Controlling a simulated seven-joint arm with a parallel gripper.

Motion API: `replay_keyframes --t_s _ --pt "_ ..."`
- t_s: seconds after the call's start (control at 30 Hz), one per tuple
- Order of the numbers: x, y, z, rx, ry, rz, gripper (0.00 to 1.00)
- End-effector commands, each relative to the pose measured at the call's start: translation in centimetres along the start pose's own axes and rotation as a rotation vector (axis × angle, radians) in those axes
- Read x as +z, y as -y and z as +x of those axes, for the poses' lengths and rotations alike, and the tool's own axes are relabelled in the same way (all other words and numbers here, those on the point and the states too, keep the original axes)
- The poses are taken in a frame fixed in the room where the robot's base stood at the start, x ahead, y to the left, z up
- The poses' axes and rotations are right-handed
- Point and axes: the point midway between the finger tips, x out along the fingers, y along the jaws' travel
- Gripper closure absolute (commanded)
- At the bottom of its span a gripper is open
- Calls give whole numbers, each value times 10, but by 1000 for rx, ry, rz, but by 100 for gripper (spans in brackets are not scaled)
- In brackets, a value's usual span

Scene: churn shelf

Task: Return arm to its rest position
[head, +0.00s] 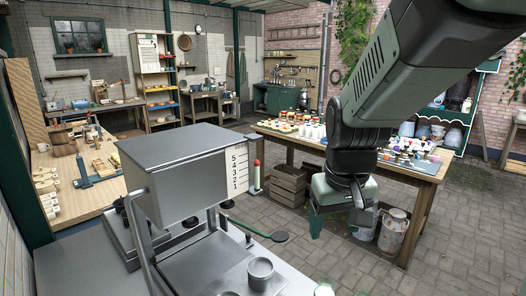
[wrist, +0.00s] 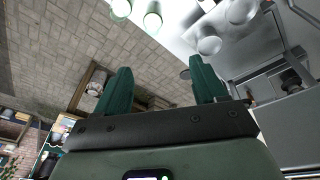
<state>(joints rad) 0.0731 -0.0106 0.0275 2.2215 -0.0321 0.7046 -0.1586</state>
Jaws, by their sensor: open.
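My arm reaches in from the upper right of the head view and bends down at the elbow. My gripper (head: 337,222) hangs low in the middle right, in front of the wooden table. In the wrist view, the two green fingers of my gripper (wrist: 160,66) stand well apart. Nothing is between them but the paved floor behind. The gripper touches nothing that I can see. My arm hides part of the table and the wall behind it.
A grey metal box with a number scale (head: 185,178) stands on the near bench, left of my gripper. The wooden table (head: 428,188) carries many small items. A milk churn (head: 393,231) stands just right of my gripper. A wooden crate (head: 288,187) is behind it. Paved floor (head: 455,255) is clear at right.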

Motion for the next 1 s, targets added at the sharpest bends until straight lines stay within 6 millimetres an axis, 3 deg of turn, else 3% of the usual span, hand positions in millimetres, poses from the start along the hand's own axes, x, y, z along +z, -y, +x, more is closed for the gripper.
replay_keyframes --t_s 0.03,0.2,0.4,0.6,1.0 --pt "10 5 -23 6 -38 9 30" --pt "52 20 -76 8 -129 45 30" --pt "102 33 -112 -3 -221 81 30" --pt "128 39 -123 -14 -265 100 30" --pt "132 40 -124 -15 -270 104 30"
